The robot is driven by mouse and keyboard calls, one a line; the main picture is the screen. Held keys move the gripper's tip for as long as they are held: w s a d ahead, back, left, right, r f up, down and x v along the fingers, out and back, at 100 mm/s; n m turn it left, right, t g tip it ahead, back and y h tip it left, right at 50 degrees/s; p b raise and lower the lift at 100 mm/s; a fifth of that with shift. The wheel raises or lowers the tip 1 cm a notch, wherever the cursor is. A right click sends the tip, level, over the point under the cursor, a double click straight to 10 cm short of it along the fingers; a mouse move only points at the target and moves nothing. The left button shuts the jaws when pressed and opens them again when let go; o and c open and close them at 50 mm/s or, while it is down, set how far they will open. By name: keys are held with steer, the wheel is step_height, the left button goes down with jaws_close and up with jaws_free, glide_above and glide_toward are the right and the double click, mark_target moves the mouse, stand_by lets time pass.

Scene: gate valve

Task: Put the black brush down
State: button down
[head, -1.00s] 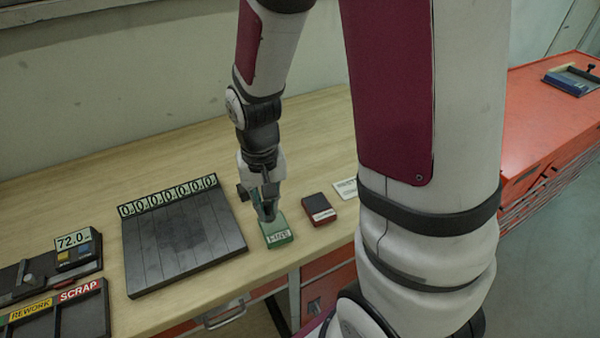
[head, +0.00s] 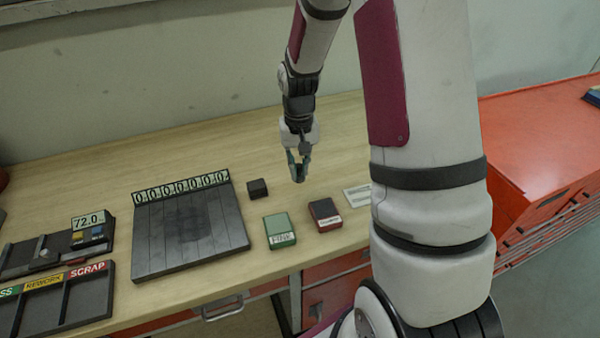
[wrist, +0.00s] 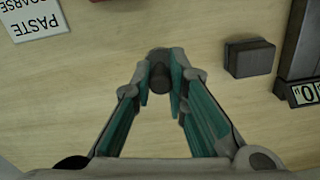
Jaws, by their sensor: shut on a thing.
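My gripper (head: 299,178) hangs over the wooden bench, behind the green box and the red and black box. In the wrist view my gripper (wrist: 160,95) points down, its teal fingers closed on a dark, round-topped piece, the black brush (wrist: 160,70). The brush is seen nearly end-on. Its lower end is hidden, and I cannot tell whether it touches the bench. In the head view the fingers mostly hide it.
A black block (head: 257,188) stands left of my gripper. The green box (head: 280,231), red and black box (head: 325,214) and white label card (head: 357,196) are in front. A dark slatted board (head: 190,235) and sorting tray (head: 60,300) lie left. The bench behind is clear.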

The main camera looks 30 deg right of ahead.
steer(key=shift+w+d+f, duration=0.15)
steer(key=shift+w+d, duration=0.2)
steer(key=shift+w, duration=0.15)
steer(key=shift+f+p, duration=0.4)
steer(key=shift+f, duration=1.3)
steer(key=c, duration=1.6)
jaws_free()
steer(key=shift+f, duration=0.15)
step_height(320, 180, up, 12)
steer(key=b, duration=0.2)
step_height(320, 180, up, 13)
steer(key=n+t, duration=0.2)
steer(key=t, duration=0.1)
glide_above(299, 174)
steer(key=s+a, duration=0.6)
steer(key=s+a+r+n+t, duration=0.1)
steer(key=s, duration=0.3)
steer(key=s+a+r, duration=0.1)
steer(key=s+a, duration=0.1)
steer(key=s, duration=0.2)
steer(key=s+a+r+n+t, duration=0.1)
steer(key=s+a+r, duration=0.1)
steer(key=s, duration=0.2)
steer(key=shift+s+a+r+n+t, duration=0.1)
steer(key=shift+s+a+n+t, duration=0.1)
steer(key=shift+n+t, duration=0.1)
